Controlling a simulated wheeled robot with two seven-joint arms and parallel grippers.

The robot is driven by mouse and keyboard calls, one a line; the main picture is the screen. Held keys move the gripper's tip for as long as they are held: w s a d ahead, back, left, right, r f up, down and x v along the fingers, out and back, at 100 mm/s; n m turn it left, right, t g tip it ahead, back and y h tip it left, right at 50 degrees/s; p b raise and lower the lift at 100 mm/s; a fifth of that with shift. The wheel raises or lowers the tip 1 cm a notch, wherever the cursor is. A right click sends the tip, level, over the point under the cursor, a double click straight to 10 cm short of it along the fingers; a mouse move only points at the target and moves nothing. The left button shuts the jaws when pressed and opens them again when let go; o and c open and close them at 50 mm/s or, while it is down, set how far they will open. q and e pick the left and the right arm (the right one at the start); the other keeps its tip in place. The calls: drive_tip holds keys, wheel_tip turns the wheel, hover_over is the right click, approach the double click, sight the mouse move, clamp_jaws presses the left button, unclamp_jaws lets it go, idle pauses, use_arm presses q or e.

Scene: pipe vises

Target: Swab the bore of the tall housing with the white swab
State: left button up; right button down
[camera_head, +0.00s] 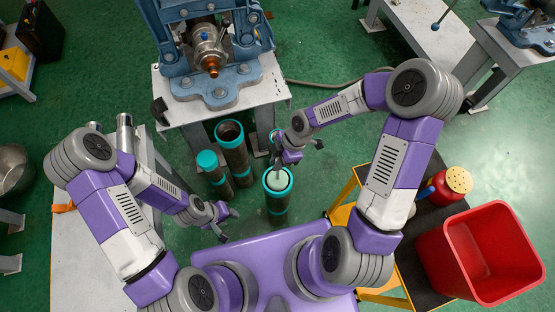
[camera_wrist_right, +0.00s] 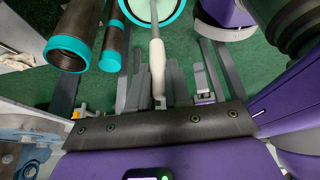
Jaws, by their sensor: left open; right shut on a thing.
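My right gripper (camera_head: 284,160) is shut on the white swab (camera_wrist_right: 157,68), whose thin grey rod runs away from the fingers in the right wrist view. The rod meets the pale opening of a teal-rimmed dark housing (camera_head: 278,203). I cannot tell whether its tip is inside the bore or above it. This housing stands upright under the right gripper, its rim (camera_wrist_right: 169,22) at the top of the wrist view. Two more teal-rimmed housings (camera_head: 235,158) (camera_head: 216,178) stand to its left; I cannot tell which is tallest.
A blue pipe vise (camera_head: 219,88) stands on a pale bench behind the housings. A red bin (camera_head: 480,255) and a red-yellow container (camera_head: 447,186) stand on a dark table at right. A pale bench (camera_head: 85,270) is at left. Green floor lies between.

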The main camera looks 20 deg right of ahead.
drive_tip(key=shift+f+b, duration=1.2)
drive_tip(key=shift+f, duration=0.35)
drive_tip(key=shift+r, duration=0.1)
drive_tip(key=shift+r+n+g+p, duration=0.4)
drive_tip(key=shift+r+n+p, duration=0.15)
drive_tip(key=shift+n+p, duration=0.6)
drive_tip(key=shift+r+n+g+p, duration=0.4)
drive_tip(key=shift+r+n+p, duration=0.15)
drive_tip(key=shift+n+p, duration=0.6)
drive_tip(key=shift+h, duration=0.3)
drive_tip(key=shift+f, duration=0.1)
drive_tip(key=shift+f+m+t+b, duration=0.2)
drive_tip(key=shift+m+b, duration=0.15)
drive_tip(key=shift+m, duration=0.25)
drive_tip(key=shift+f+m+t+b, duration=0.2)
drive_tip(key=shift+m+b, duration=0.1)
drive_tip(key=shift+m, duration=0.3)
drive_tip(key=m+b, duration=0.1)
drive_tip(key=m+t+b, duration=0.1)
drive_tip(key=m, duration=0.1)
drive_tip(key=shift+f, duration=0.3)
drive_tip(key=shift+f+m+t+b, duration=0.2)
drive_tip(key=shift+m+t+b, duration=0.2)
drive_tip(key=shift+m+b, duration=0.6)
drive_tip(key=shift+f+m+t+b, duration=0.2)
drive_tip(key=shift+m+t+b, duration=0.2)
drive_tip(key=shift+m+b, duration=0.55)
